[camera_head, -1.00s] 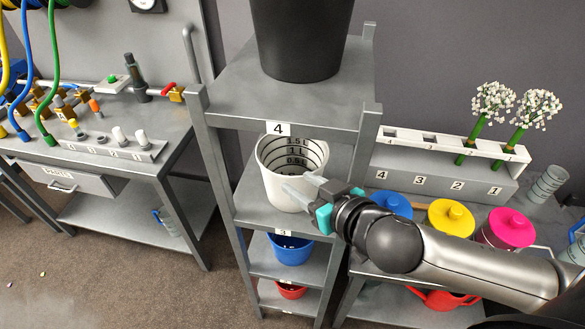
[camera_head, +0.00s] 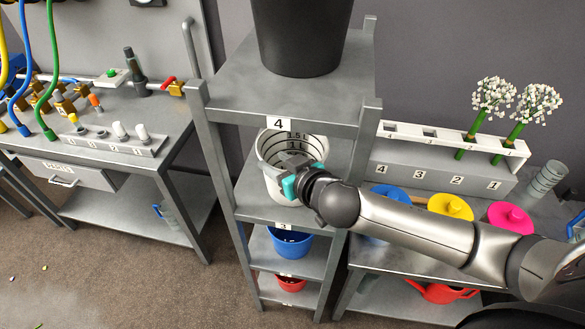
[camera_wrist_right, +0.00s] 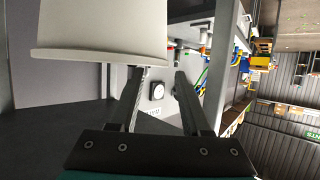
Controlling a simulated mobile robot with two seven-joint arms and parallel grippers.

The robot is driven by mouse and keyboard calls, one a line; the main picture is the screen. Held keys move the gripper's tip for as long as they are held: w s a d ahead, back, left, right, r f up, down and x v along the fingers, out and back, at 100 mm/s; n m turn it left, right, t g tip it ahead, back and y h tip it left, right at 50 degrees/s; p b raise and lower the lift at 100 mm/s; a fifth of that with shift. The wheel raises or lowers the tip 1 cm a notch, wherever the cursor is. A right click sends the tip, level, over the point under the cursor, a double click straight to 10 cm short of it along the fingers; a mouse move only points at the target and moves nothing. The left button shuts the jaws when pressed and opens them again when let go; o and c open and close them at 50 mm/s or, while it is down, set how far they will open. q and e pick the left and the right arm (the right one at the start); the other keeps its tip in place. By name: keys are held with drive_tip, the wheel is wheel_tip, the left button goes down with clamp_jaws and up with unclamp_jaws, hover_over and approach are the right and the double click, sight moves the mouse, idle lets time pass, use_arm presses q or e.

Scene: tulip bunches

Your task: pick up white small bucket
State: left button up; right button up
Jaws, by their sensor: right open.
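In the right wrist view the bucket (camera_wrist_right: 100,30) fills the upper left, close to the tip of one finger. The two fingers (camera_wrist_right: 160,75) are apart, with nothing clearly held between them. I cannot tell whether a finger touches the bucket. My left gripper is not in view.
The grey shelf rack (camera_head: 225,200) has posts around the bucket. A black bucket (camera_head: 300,35) stands above, a blue bucket (camera_head: 290,245) and a red bucket (camera_head: 291,284) below. Right are colored lids (camera_head: 451,207) and a white flower rack (camera_head: 440,140); left is a workbench (camera_head: 110,170).

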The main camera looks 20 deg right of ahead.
sight(267, 160)
drive_tip(key=shift+f+x, duration=0.15)
drive_tip(key=shift+x, duration=1.1)
drive_tip(key=shift+f+x, duration=0.15)
drive_tip(key=shift+x, duration=1.15)
drive_tip(key=shift+s+a, duration=0.15)
drive_tip(key=shift+s, duration=0.05)
clamp_jaws()
